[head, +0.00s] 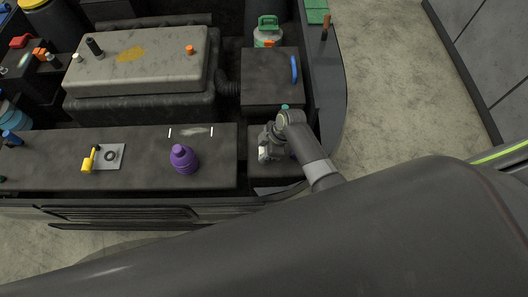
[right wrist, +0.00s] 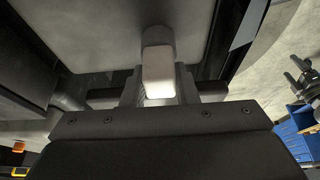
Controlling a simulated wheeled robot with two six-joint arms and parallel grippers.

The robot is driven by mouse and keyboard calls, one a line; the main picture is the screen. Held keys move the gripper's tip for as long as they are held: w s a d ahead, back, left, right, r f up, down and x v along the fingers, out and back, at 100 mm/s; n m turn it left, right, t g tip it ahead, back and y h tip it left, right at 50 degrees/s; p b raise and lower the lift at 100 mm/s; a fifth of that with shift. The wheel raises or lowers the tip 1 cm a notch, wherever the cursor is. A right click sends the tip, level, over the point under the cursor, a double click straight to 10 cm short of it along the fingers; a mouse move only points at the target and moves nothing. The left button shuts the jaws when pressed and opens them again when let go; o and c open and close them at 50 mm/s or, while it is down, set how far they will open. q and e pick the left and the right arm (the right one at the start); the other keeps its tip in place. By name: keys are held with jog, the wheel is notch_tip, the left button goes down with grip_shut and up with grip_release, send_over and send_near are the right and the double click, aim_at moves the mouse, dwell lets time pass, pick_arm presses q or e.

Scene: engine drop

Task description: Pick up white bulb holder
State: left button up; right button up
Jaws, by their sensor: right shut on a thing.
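My right gripper (head: 268,147) is over the dark block at the front right corner of the engine bay. In the right wrist view, its two fingers (right wrist: 159,88) are shut on the white bulb holder (right wrist: 158,72), one finger on each side. The holder shows as a pale block with a greyer round part above it. In the head view the gripper and wrist mostly hide the holder. I cannot tell whether it still touches a surface. My left gripper is not in view.
A purple bottle-shaped part (head: 183,160) stands on the front ledge, left of my right gripper. A yellow-handled part (head: 88,161) is farther left. A box with a blue handle (head: 294,70) is behind the gripper. Bare floor (head: 395,80) lies to the right.

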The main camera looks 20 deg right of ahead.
notch_tip(320, 180, up, 9)
jog(key=shift+r+b, duration=0.2)
jog(key=shift+b, duration=0.3)
jog(key=shift+r, duration=0.3)
jog(key=shift+r+p, duration=0.1)
jog(key=shift+p, duration=0.3)
dwell(0.6)
